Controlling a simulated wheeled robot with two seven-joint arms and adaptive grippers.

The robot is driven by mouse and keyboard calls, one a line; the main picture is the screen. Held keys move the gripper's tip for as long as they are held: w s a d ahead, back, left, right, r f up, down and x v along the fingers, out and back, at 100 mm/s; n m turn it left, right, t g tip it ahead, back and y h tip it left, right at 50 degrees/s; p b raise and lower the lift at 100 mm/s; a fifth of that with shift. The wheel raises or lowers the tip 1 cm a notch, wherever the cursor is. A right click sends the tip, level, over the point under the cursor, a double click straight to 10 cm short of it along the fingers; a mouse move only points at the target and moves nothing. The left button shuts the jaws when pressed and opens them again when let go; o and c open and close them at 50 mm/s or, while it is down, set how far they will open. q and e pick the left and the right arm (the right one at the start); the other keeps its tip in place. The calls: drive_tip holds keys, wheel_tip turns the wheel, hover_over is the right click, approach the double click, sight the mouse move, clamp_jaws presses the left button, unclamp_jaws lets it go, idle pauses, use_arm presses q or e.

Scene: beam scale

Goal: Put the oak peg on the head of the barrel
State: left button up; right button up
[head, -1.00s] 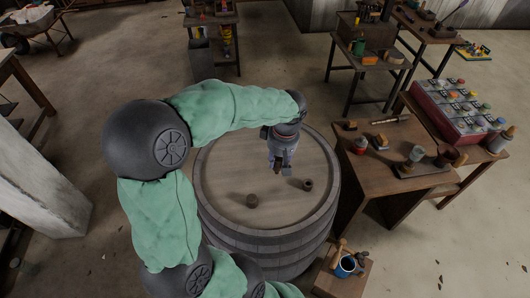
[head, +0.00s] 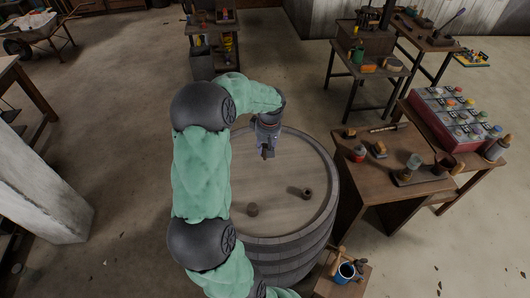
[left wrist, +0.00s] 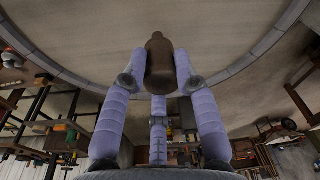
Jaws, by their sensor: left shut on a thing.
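The barrel (head: 290,248) stands upright in the middle of the head view, and its round flat wooden head (head: 275,190) faces up. My left gripper (head: 267,154) is over the far left part of the barrel head, pointing down. In the left wrist view its fingers (left wrist: 160,78) are shut on a dark brown, turned peg (left wrist: 159,58) with a narrower end, which I take for the oak peg. The barrel head (left wrist: 215,35) lies beyond the peg's tip; I cannot tell whether they touch. In the head view the peg is mostly hidden. My right gripper is not in view.
A workbench (head: 372,185) with tools stands close to the right.

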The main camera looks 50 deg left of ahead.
use_arm(q)
drive_tip(key=shift+w+a+f, duration=0.45)
drive_tip(key=shift+a+f, duration=0.2)
drive_tip(key=shift+f, duration=0.85)
drive_tip(key=shift+w+a+f, duration=0.45)
drive_tip(key=shift+a+f, duration=0.25)
drive_tip(key=shift+f, duration=0.75)
drive_tip(key=shift+w+a+f, duration=0.45)
drive_tip(key=shift+a+f, duration=0.2)
drive_tip(key=shift+f, duration=0.85)
drive_tip(key=o, duration=0.6)
drive_tip(key=shift+f, duration=0.2)
drive_tip(key=shift+c, duration=0.2)
drive_tip(key=o, duration=0.4)
drive_tip(key=shift+r, duration=0.1)
